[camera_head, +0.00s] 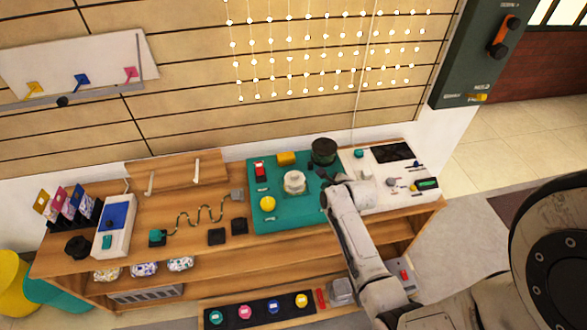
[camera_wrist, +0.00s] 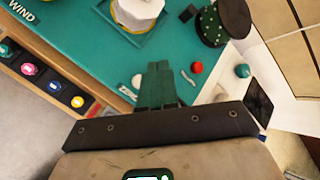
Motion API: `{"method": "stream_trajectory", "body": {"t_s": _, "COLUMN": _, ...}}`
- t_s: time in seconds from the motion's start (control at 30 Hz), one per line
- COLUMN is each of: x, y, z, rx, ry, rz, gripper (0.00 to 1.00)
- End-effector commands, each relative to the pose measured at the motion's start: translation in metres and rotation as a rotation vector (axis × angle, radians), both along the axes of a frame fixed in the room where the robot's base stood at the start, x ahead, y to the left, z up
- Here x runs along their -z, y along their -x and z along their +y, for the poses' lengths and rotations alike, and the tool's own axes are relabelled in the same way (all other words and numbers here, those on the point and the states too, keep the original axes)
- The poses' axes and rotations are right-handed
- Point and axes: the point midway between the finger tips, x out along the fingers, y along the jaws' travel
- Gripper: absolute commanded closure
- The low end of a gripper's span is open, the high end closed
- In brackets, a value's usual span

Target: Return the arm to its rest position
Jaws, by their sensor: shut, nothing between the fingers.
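My arm reaches from the lower right over the wooden bench (camera_head: 190,200). My gripper (camera_head: 315,170) is at the right part of the teal board (camera_head: 270,212), close to the dark cylinder (camera_head: 324,150). In the wrist view my gripper (camera_wrist: 158,70) is shut and empty, with its green fingers together over the teal surface (camera_wrist: 75,40). A white many-sided piece (camera_head: 293,182) stands on the board to the left of the gripper; it also shows in the wrist view (camera_wrist: 137,12). I cannot tell the gap between fingertips and board.
A white panel (camera_head: 400,195) with knobs lies right of the board. A yellow ball (camera_head: 267,203) sits on the board. A blue-topped box (camera_head: 112,225) stands far left. Bead strings (camera_head: 305,60) hang at the wall.

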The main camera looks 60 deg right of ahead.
Motion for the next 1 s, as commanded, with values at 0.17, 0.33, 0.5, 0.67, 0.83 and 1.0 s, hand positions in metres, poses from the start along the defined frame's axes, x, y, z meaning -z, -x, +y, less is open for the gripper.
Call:
{"method": "stream_trajectory", "body": {"t_s": 0.17, "x": 0.000, "y": 0.000, "z": 0.000, "rx": 0.000, "ry": 0.000, "rz": 0.000, "gripper": 1.00}}
{"method": "stream_trajectory", "body": {"t_s": 0.33, "x": 0.001, "y": -0.003, "z": 0.009, "rx": -0.042, "ry": 0.013, "rz": 0.023, "gripper": 1.00}}
{"method": "stream_trajectory", "body": {"t_s": 0.5, "x": 0.003, "y": -0.015, "z": 0.066, "rx": -0.362, "ry": 0.118, "rz": 0.200, "gripper": 1.00}}
{"method": "stream_trajectory", "body": {"t_s": 0.67, "x": 0.000, "y": -0.013, "z": 0.137, "rx": -0.817, "ry": 0.278, "rz": 0.414, "gripper": 1.00}}
{"method": "stream_trajectory", "body": {"t_s": 0.83, "x": -0.009, "y": 0.006, "z": 0.204, "rx": -1.315, "ry": 0.463, "rz": 0.595, "gripper": 1.00}}
{"method": "stream_trajectory", "body": {"t_s": 1.0, "x": -0.025, "y": 0.040, "z": 0.258, "rx": -1.828, "ry": 0.656, "rz": 0.728, "gripper": 1.00}}
